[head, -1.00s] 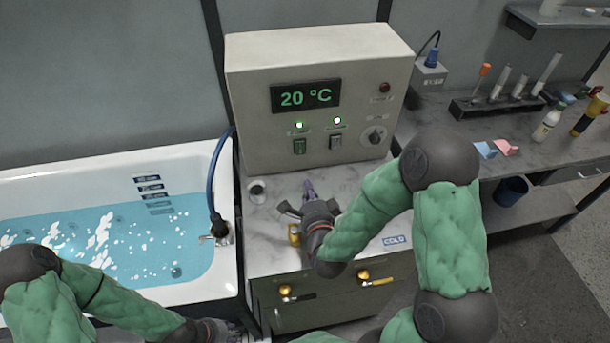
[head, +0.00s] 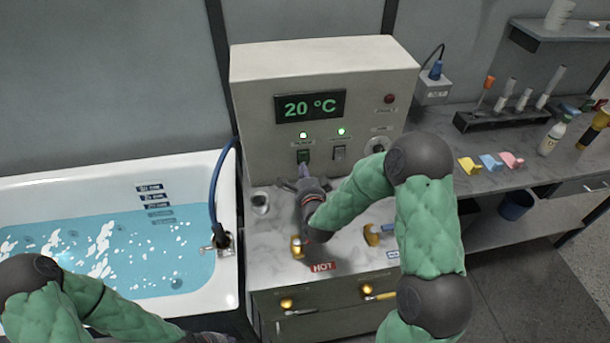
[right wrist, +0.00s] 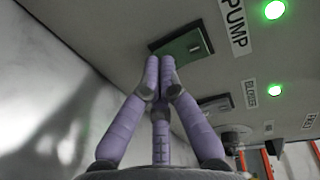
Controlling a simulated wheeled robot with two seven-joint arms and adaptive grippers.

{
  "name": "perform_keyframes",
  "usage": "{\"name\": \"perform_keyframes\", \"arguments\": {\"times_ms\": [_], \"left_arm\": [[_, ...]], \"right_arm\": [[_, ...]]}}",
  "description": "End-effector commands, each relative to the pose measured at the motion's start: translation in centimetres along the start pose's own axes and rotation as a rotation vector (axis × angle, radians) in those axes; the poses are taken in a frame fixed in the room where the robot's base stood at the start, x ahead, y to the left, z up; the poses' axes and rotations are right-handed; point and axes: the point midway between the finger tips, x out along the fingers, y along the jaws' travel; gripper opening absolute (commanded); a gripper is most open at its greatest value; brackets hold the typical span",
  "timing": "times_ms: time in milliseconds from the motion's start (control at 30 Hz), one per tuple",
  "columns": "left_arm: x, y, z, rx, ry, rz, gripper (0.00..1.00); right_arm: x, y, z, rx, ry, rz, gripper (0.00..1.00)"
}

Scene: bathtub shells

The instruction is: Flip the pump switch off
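The pump switch (head: 303,156) is a small green switch on the control box front, under a lit green lamp (head: 303,135). In the right wrist view the switch plate (right wrist: 186,46) sits beside the PUMP label (right wrist: 234,25), and its lamp (right wrist: 274,10) glows green. My right gripper (head: 303,172) is just below the switch; its purple fingers (right wrist: 160,65) are together, with nothing visible between them. The tips overlap the plate's lower edge in view; I cannot tell whether they touch. My left gripper (head: 207,338) is mostly cut off at the bottom edge.
The grey blower switch (head: 339,153) is right of the pump switch, also under a lit lamp. A knob (head: 377,145) is partly hidden by my right arm. Brass valves stand on the counter (head: 275,222). The water-filled tub (head: 90,175) is left.

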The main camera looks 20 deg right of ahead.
Motion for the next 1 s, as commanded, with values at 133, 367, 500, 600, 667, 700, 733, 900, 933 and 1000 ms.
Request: {"name": "perform_keyframes", "arguments": {"times_ms": [133,367,500,600,667,700,733,900,933,1000], "left_arm": [[0.0,0.0,0.0,0.0,0.0,0.0,0.4],[0.5,-0.2,0.0,0.0,0.0,0.0,0.4],[1.9,-0.7,-0.1,0.0,0.0,0.0,0.4],[3.1,-1.1,-0.1,0.0,0.0,0.0,0.4],[2.7,-0.9,-0.1,0.0,-0.001,0.0,0.4],[2.6,-0.9,-0.1,0.0,-0.001,0.0,0.4],[2.5,-0.9,-0.1,0.0,0.0,0.0,0.4],[2.5,-0.9,-0.1,0.0,0.001,0.0,0.4],[2.5,-0.9,-0.1,0.0,0.001,0.0,0.4],[2.5,-0.9,-0.1,0.0,0.0,0.0,0.4]], "right_arm": [[0.0,0.0,0.0,0.0,0.0,0.0,0.0],[0.1,0.1,0.0,0.0,0.0,-0.009,0.0],[0.5,0.5,0.0,0.0,0.001,-0.038,0.0],[0.7,0.6,0.0,0.0,0.001,-0.064,0.0],[0.6,0.2,0.0,0.0,0.001,-0.061,0.0],[0.6,0.1,0.0,0.0,0.001,-0.061,0.0],[0.6,0.1,0.0,0.0,0.001,-0.062,0.0],[0.3,0.1,0.0,0.0,0.001,-0.062,0.0],[0.1,0.1,0.0,0.0,0.0,-0.061,0.0],[-0.6,0.2,0.0,0.0,-0.001,-0.059,0.0]]}}
